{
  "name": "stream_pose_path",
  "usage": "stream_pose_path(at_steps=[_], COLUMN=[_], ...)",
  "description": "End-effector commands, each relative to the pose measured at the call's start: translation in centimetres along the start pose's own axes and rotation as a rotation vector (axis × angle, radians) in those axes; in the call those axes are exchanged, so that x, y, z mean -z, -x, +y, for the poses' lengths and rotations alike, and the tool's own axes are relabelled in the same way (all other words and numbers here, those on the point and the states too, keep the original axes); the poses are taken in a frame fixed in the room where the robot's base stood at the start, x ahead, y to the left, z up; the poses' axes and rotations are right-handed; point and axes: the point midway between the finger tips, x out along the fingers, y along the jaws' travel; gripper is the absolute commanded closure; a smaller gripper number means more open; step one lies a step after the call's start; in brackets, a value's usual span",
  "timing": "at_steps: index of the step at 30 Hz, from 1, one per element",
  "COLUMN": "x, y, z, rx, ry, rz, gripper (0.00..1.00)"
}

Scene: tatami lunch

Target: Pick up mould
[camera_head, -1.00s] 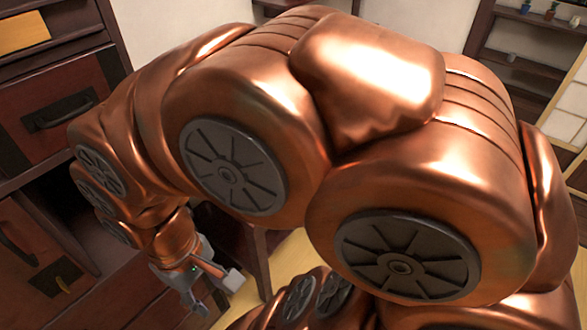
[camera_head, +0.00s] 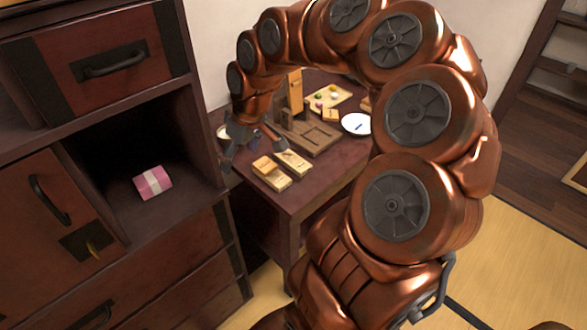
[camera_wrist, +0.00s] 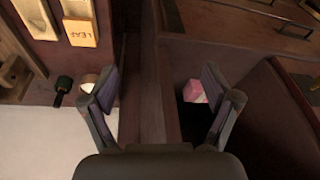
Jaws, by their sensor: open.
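Pale wooden moulds lie on the dark low table (camera_head: 310,195). One light block mould (camera_head: 270,172) is near its front left edge, and a second (camera_head: 292,162) lies beside it. In the wrist view a block marked LEAF (camera_wrist: 80,32) is at the upper left; which one the task means I cannot tell. My gripper (camera_head: 252,150) is open and empty, close to the table's left edge and left of the moulds. In the wrist view its fingers (camera_wrist: 161,90) are apart over the strip between table and cabinet, with the moulds off to the left.
A dark cabinet (camera_head: 60,130) stands at the left with an open compartment holding a pink box (camera_head: 152,183), also in the wrist view (camera_wrist: 195,91). A wooden press (camera_head: 310,135), a white plate (camera_head: 356,123) and a tray of coloured sweets (camera_head: 328,97) stand farther back.

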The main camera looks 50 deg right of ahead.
Motion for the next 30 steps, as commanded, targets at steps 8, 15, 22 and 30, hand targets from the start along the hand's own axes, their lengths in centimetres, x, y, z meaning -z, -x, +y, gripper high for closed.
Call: stream_pose_path(at_steps=[8,15,22,30], x=[-1.6,-5.2,-5.7,-5.4], y=[-6.5,-9.3,-10.6,-12.4], z=[15.9,23.1,24.2,24.4], rx=[-0.073,-0.132,-0.141,-0.142], ry=[-0.121,-0.188,-0.195,-0.195], rz=[0.118,0.14,0.138,0.14], gripper=[0.12,0.12,0.12,0.12])
